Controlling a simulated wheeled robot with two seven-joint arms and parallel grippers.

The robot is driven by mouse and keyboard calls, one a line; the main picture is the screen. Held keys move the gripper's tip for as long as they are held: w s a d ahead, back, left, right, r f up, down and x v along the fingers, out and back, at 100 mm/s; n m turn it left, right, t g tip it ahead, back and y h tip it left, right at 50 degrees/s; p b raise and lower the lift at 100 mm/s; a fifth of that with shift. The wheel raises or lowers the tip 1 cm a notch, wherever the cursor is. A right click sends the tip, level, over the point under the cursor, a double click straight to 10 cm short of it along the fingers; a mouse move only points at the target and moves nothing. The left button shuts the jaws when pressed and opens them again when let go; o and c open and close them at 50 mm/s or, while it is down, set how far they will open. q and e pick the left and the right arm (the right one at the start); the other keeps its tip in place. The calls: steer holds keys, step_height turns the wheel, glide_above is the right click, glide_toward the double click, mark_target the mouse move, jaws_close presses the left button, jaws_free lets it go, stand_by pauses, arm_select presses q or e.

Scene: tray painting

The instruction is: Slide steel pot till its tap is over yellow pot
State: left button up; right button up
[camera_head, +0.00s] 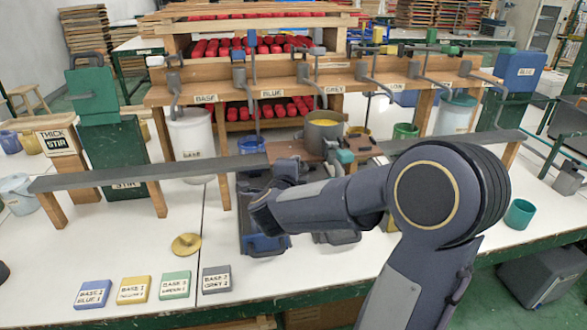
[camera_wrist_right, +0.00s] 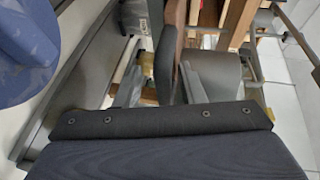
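The steel pot (camera_head: 324,133) stands upright on a brown wooden carriage on the long grey rail (camera_head: 150,171) in the head view. The steel pot's tap is not clear to me. My right arm crosses the front of the carriage; its gripper is mostly hidden in the head view. In the right wrist view my gripper (camera_wrist_right: 170,88) is close to a dark upright plate (camera_wrist_right: 168,62); I cannot tell whether it grips it. My left gripper is not in view.
A blue pot (camera_head: 251,145) stands left of the carriage, a white BASE bucket (camera_head: 190,132) farther left and a green pot (camera_head: 405,131) to the right. Taps hang from the wooden shelf (camera_head: 225,94) above. The rail is clear on the left.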

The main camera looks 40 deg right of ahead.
steer(key=shift+r, duration=0.1)
stand_by(0.3)
steer(key=shift+a, duration=0.1)
steer(key=p+v, duration=0.1)
steer(key=v, duration=0.6)
steer(key=shift+s+a, duration=0.2)
steer(key=shift+s, duration=0.05)
